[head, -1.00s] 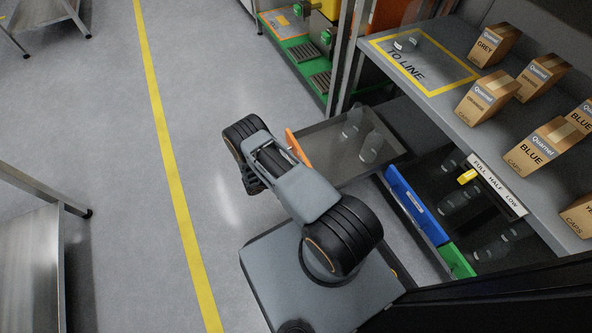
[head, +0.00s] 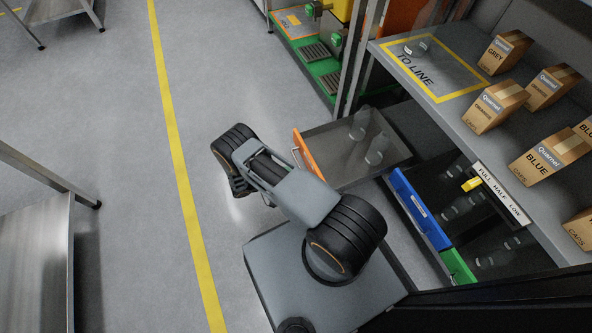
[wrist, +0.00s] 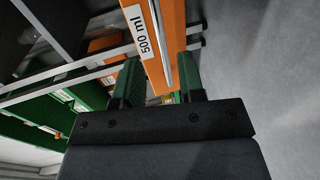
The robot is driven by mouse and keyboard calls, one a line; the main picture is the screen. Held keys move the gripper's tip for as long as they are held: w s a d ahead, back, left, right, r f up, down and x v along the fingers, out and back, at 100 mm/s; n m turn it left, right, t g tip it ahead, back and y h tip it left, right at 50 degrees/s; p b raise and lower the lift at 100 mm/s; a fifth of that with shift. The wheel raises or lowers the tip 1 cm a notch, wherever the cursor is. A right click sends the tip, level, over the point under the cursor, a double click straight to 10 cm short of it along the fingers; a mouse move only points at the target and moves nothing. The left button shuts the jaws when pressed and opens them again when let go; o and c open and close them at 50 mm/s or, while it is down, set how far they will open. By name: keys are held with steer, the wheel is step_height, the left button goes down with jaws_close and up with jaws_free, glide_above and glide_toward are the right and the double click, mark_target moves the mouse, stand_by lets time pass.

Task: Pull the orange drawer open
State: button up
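The orange drawer (head: 306,153) stands pulled well out of the cabinet in the head view, with clear bottles (head: 374,150) inside. Its silver bar handle (head: 296,158) shows on the orange front. In the head view my arm hides the gripper.
A blue drawer (head: 418,208) and a green drawer (head: 458,266) sit to the right, less far out. A shelf (head: 420,103) with cartons is above. Open floor (head: 120,130) with a yellow line lies left, and a steel table (head: 35,260) stands at lower left.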

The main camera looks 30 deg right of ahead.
steer(key=v, duration=0.6)
steer(key=shift+a, duration=0.15)
steer(key=shift+s, duration=0.1)
stand_by(0.4)
